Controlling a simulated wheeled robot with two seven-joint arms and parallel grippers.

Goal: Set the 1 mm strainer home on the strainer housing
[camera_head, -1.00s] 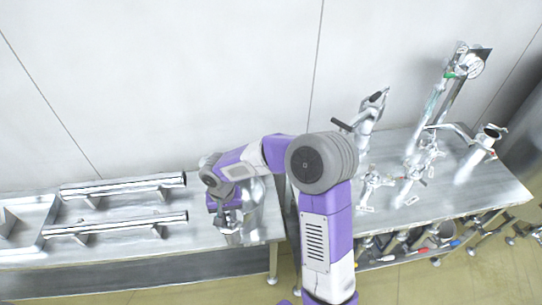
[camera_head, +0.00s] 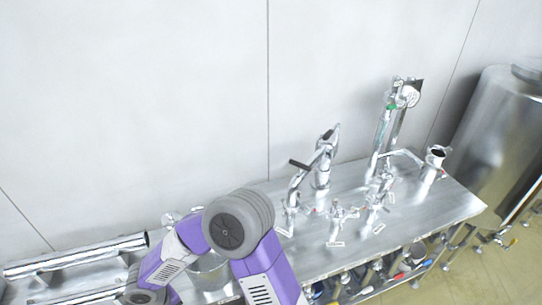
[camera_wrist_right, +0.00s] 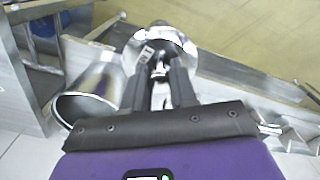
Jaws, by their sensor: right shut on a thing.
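My right gripper (camera_wrist_right: 166,88) is shut on a shiny metal piece (camera_wrist_right: 160,62) with a small label, seen between its fingers in the right wrist view. The label is too small to read, and I cannot tell for sure that the piece is the 1 mm strainer. In the head view my right arm reaches to the lower left and its gripper is out of frame. Several steel fittings stand on the right table, among them a slanted pipe assembly (camera_head: 322,160); I cannot tell which is the strainer housing. My left gripper is not in view.
The steel table (camera_head: 440,205) has bare room around its fittings. An open-mouthed pipe piece (camera_head: 436,158) stands near its right end. A large steel tank (camera_head: 500,125) is at the right. A steel vessel (camera_wrist_right: 90,92) is left of my gripper in the wrist view.

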